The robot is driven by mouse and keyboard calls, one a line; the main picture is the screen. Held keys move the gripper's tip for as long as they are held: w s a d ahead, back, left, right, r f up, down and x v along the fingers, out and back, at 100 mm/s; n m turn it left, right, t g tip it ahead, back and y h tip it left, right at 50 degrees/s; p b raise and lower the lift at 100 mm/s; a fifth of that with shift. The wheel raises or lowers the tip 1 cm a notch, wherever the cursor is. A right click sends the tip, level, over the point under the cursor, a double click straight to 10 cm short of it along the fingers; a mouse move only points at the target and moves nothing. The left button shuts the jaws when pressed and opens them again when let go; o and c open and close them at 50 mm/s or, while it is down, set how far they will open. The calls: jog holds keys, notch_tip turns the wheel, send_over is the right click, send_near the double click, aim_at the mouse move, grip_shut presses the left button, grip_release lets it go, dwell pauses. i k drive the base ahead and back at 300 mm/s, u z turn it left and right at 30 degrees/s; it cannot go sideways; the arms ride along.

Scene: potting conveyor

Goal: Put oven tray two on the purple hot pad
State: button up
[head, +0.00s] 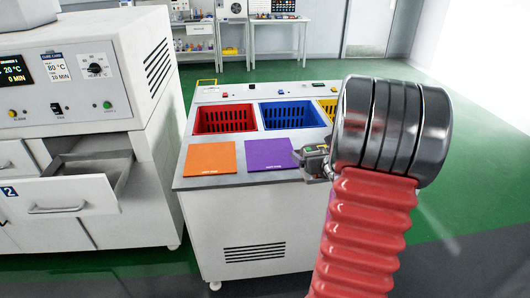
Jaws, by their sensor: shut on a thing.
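The purple hot pad (268,154) lies flat on the front of the white bench top, right of centre. My gripper (312,158) is at the pad's right edge in this view, partly hidden by my own arm. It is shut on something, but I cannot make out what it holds. A drawer marked 2 (58,207) is pulled open under the oven at the left. Grey metal (95,163) shows inside it; I cannot tell whether this is a tray or the drawer's lining. I cannot pick out oven tray two for certain.
An orange pad (209,158) lies left of the purple one. Behind them are a red bin (226,118), a blue bin (290,114) and a partly hidden yellow bin (329,105). The oven (75,80) stands left of the bench (240,220). Green floor is clear at right.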

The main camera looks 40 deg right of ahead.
aim_at(270, 152)
jog(key=i, duration=0.9)
jog(key=z, duration=0.05)
